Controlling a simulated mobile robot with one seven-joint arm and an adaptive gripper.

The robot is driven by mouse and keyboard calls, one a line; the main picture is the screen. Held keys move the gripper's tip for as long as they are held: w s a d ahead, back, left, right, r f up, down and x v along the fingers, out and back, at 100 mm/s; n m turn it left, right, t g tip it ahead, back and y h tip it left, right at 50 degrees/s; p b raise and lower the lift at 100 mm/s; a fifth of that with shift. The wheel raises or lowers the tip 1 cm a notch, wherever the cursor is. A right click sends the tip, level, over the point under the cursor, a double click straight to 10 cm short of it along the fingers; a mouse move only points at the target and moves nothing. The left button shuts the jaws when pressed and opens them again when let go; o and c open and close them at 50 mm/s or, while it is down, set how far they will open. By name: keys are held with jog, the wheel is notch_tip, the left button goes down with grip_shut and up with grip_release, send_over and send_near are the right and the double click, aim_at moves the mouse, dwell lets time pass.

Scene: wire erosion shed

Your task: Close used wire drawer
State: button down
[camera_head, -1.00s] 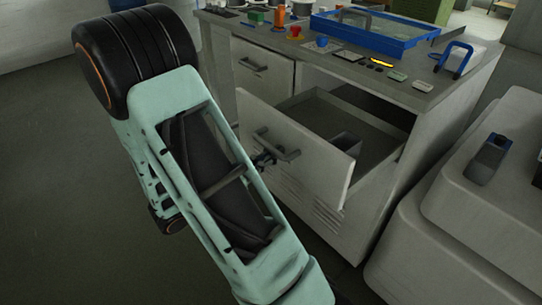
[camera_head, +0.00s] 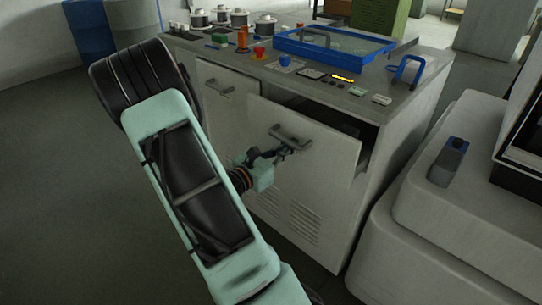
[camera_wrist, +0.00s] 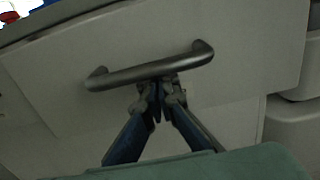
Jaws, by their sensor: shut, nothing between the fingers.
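The open drawer (camera_head: 318,145) is the right-hand one in the pale grey cabinet, and its front stands a little out from the body. A dark gap shows above its front. Its bar handle (camera_head: 291,137) also shows across the middle of the wrist view (camera_wrist: 150,71). My gripper (camera_head: 287,150) is shut and empty, with its tips at the handle. In the wrist view the fingertips (camera_wrist: 158,90) meet just under the handle, close to the drawer front; I cannot tell whether they touch it. The inside of the drawer is mostly hidden.
The cabinet top holds a blue-rimmed tray (camera_head: 335,48), a blue handle (camera_head: 407,69), several pots and small items. A second drawer (camera_head: 220,95) on the left looks shut. A rounded pale machine (camera_head: 430,215) stands close on the right. Open floor lies at left.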

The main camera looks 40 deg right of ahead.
jog(key=d, duration=0.7)
jog(key=shift+w+d, duration=0.35)
jog(key=shift+d, duration=0.2)
jog(key=shift+r, duration=0.1)
jog(key=shift+a, duration=0.3)
jog(key=s+a+p, duration=0.1)
jog(key=a+p, duration=0.2)
jog(key=a, duration=1)
jog(key=shift+a, duration=0.3)
